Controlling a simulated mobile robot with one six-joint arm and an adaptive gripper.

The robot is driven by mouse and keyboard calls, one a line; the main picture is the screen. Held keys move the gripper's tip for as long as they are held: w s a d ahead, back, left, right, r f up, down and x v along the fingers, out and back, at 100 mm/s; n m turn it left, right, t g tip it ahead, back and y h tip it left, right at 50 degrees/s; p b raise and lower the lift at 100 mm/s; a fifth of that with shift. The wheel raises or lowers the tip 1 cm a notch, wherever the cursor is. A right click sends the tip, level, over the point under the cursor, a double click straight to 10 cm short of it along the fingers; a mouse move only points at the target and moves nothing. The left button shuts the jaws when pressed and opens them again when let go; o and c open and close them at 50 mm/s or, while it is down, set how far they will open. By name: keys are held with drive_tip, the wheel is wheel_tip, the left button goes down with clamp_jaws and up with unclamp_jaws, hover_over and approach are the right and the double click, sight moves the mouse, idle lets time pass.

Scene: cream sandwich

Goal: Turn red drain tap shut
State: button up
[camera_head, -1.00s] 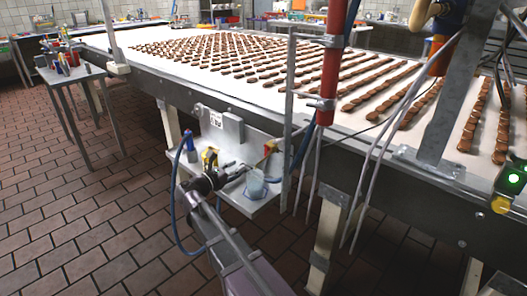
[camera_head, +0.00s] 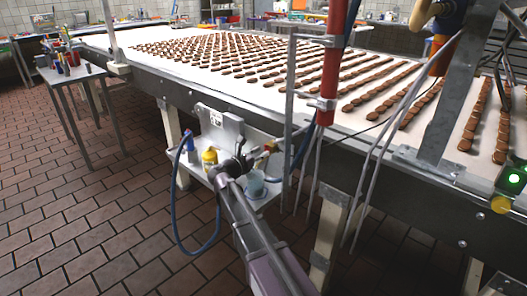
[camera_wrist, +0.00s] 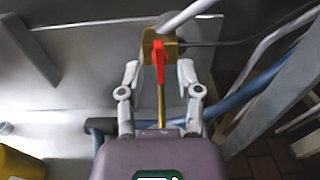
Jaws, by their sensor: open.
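The drain tap shows in the wrist view as a brass body (camera_wrist: 149,46) with a red lever (camera_wrist: 159,60) that points down in the picture toward my gripper. My gripper (camera_wrist: 159,72) is open. Its two grey fingers stand apart on the left and right of the lever, with visible gaps to it. In the head view the tap (camera_head: 269,147) is small, at the right side of the metal shelf under the conveyor. My gripper (camera_head: 246,160) is just left of it there, and its fingertips are hard to make out.
A yellow container (camera_head: 209,158) stands on the shelf left of my gripper, and a translucent bluish cup (camera_head: 255,185) stands in front. A blue hose (camera_head: 174,205) loops down at the left. A red vertical pipe (camera_head: 334,62) and cables rise at the right.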

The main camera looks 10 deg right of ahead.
drive_tip(key=shift+x, duration=1.05)
clamp_jaws()
drive_tip(key=shift+m, duration=0.5)
drive_tip(key=m, duration=1.6)
drive_tip(key=shift+s+d+f+m, duration=0.2)
drive_tip(key=shift+s+f+m, duration=0.1)
drive_tip(key=shift+m, duration=0.1)
